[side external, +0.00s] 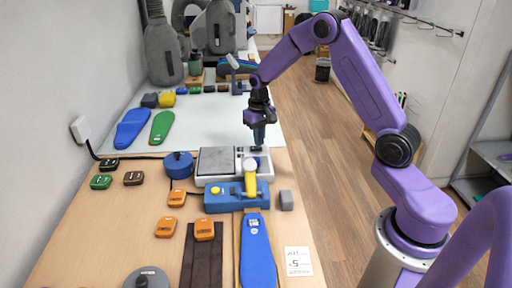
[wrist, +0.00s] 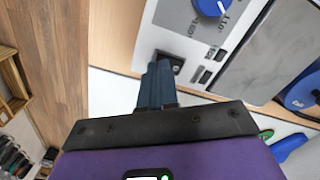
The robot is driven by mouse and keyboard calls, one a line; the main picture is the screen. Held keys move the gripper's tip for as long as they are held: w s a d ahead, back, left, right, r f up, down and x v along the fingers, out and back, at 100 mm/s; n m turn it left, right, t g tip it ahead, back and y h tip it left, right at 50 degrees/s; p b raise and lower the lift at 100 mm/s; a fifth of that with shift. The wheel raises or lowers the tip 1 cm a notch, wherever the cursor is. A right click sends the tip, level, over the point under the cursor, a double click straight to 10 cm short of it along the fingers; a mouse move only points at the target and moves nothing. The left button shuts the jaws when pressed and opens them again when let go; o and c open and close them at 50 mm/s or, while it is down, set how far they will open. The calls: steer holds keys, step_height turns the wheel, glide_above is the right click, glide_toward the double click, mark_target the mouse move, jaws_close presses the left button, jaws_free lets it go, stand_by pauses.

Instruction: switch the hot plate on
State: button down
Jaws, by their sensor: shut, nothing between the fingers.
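The hot plate (side external: 215,161) sits on the table, a white unit with a flat grey plate on top. In the wrist view its grey plate (wrist: 262,52) is at the upper right. Its white control panel (wrist: 190,35) carries a blue dial, small dark buttons and a black switch (wrist: 176,60) at the panel's corner. My gripper (side external: 258,146) is shut and empty, pointing down at the panel's far right end. In the wrist view the fingertips (wrist: 159,68) overlap the switch's near edge; I cannot tell whether they touch it. The switch's position is unclear.
A blue fixture (side external: 222,201) with a yellow handle (side external: 250,183) stands in front of the hot plate. A round blue object (side external: 179,165) is at its left. Orange blocks (side external: 166,227) and a blue insole (side external: 257,255) lie nearer. Right of the table is open floor.

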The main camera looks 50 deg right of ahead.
steer(key=shift+f, duration=0.55)
stand_by(0.4)
steer(key=shift+r, duration=3.5)
